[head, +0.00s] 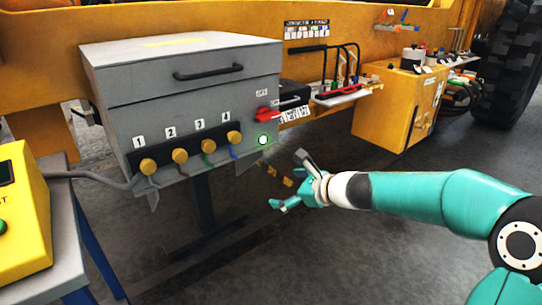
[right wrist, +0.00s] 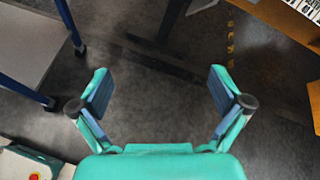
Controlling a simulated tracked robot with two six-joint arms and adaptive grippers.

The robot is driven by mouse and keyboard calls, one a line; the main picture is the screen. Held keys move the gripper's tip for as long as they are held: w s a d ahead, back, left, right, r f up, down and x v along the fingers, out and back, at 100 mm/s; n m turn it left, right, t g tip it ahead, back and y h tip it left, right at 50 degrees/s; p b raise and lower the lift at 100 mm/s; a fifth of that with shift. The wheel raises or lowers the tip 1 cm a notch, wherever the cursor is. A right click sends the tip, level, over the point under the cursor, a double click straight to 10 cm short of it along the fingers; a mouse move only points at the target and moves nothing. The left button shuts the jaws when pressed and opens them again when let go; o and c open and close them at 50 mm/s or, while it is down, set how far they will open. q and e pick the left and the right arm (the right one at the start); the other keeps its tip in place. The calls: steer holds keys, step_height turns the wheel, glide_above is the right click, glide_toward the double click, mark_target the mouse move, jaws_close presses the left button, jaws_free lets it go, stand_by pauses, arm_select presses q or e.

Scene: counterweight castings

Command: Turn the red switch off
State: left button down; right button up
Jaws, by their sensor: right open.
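The red switch (head: 265,114) is on the right part of the front of a grey box (head: 185,95), above a lit green lamp (head: 263,140). Its red handle lies roughly sideways. My right gripper (head: 277,180) is open and empty, below and to the right of the switch and apart from it. In the right wrist view my right gripper (right wrist: 162,90) has its fingers wide apart over the dark floor. The switch does not show in that view. My left gripper is not in view.
Several numbered yellow knobs (head: 180,156) with cables line the box's lower front. A black handle (head: 208,72) is on its lid. A yellow unit (head: 20,200) stands on a table at the left. A yellow cabinet (head: 398,100) is at the right. The floor (head: 330,250) below is clear.

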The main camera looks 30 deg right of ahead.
mark_target(271, 117)
steer(key=s+d+r+m+t+b, duration=0.2)
steer(key=r+m+t, duration=0.1)
steer(key=r, duration=0.4)
steer(key=s+d+r+m+t+b, duration=0.1)
steer(key=d+r+m+t+b, duration=0.15)
steer(key=r, duration=0.45)
steer(key=shift+n+h, duration=0.25)
steer(key=shift+h, duration=0.15)
steer(key=w, duration=0.5)
steer(key=w+a+p, duration=0.1)
steer(key=w, duration=1)
steer(key=shift+w+a+f+p, duration=0.1)
steer(key=shift+w+a+p, duration=0.05)
steer(key=shift+p, duration=0.25)
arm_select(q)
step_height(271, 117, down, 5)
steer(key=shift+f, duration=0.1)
